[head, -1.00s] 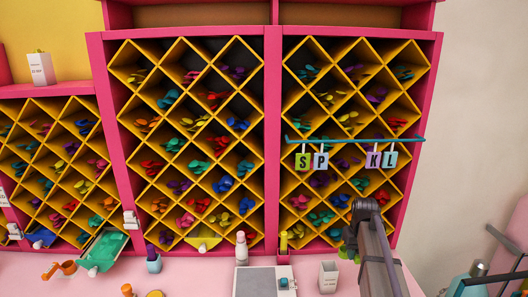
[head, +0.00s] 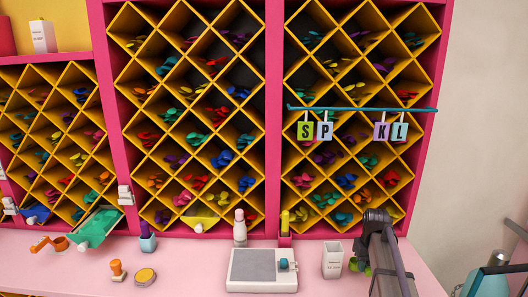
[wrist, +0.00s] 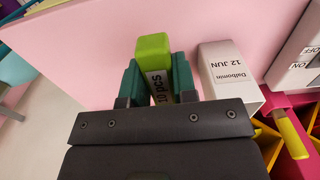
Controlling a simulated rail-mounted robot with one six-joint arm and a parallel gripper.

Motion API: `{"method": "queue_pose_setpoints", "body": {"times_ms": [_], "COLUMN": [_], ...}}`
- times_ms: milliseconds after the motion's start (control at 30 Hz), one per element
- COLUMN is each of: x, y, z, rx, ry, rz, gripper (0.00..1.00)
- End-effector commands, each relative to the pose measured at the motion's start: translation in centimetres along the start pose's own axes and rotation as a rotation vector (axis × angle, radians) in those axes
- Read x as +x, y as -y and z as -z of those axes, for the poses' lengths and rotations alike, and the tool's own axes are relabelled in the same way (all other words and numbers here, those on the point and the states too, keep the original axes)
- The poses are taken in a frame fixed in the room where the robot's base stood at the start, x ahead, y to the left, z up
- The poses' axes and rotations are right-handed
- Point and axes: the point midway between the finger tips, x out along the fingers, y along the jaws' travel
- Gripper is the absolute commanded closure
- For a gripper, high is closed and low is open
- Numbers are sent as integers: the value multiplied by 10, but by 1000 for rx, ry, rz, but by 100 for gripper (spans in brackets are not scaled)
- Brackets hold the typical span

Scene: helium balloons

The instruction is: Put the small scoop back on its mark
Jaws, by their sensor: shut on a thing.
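My gripper (wrist: 158,82) is shut on a lime-green piece (wrist: 154,46) labelled "10 PCS", which I take to be the small scoop. Its dark green fingers grip it from both sides; the piece's lower part is hidden behind the gripper. In the head view my gripper (head: 358,262) is at the counter's right part, right of a white box, with a bit of lime green (head: 361,270) showing. I cannot tell whether the scoop touches the counter. The scoop's mark cannot be made out.
The white dated box (head: 332,260) stands close by; it also shows in the wrist view (wrist: 228,72). A grey-topped device (head: 262,284) is left of it. Letter tags hang from a teal rail (head: 362,109).

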Motion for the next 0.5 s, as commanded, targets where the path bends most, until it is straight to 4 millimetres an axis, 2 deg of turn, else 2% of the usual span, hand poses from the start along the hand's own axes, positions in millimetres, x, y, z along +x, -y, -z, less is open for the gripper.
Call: {"method": "queue_pose_setpoints", "body": {"times_ms": [233,500], "x": [-7,-35], "y": [0,0], "z": [0,0], "rx": [0,0], "ry": [0,0], "rz": [0,0], "gripper": [100,100]}}
